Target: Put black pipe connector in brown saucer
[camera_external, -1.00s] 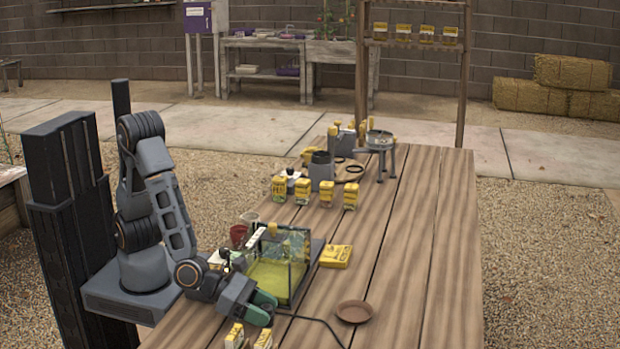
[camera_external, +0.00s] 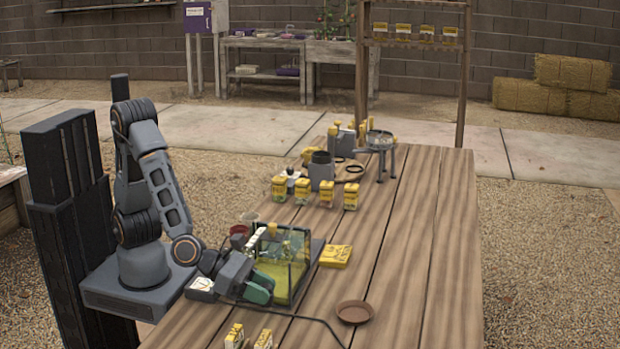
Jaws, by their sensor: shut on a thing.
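The brown saucer (camera_external: 355,312) lies empty on the wooden table, towards the front right. My gripper (camera_external: 262,287) has green fingers and is above the table at the front of the clear-walled tank, left of the saucer and apart from it. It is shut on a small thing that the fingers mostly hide. I take this to be the black pipe connector, but I cannot make out its shape. I see no black pipe connector lying elsewhere on the table.
The tank (camera_external: 285,262) with yellow-green contents stands right beside my gripper. A yellow box (camera_external: 335,256) lies to its right. The table right of the saucer is clear.

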